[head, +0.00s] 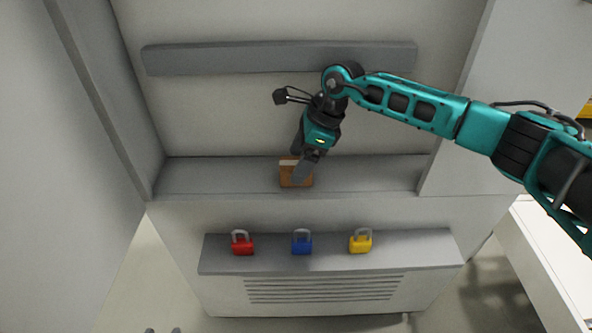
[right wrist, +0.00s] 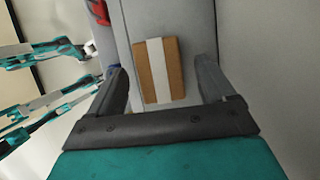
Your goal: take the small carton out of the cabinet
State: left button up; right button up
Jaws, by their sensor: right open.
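The small carton (head: 288,180) is brown with a pale tape strip. It stands on the bottom shelf of the open cabinet (head: 220,177), near the middle. My right gripper (head: 305,165) reaches in from the right and is just above and in front of the carton, partly hiding it in the head view. In the right wrist view the carton (right wrist: 159,70) lies ahead, between the lines of the two spread fingers (right wrist: 172,88). The jaws are open, with nothing held. I cannot tell whether a finger touches the carton. My left gripper is not in view.
A grey bar (head: 280,58) crosses the cabinet's back above the shelf. A lower ledge holds a red padlock (head: 242,245), a blue padlock (head: 302,244) and a yellow padlock (head: 361,243). Cabinet side walls bound the opening. The shelf is clear on both sides of the carton.

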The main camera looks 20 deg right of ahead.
jog(key=shift+x, duration=1.1)
jog(key=c, duration=1.1)
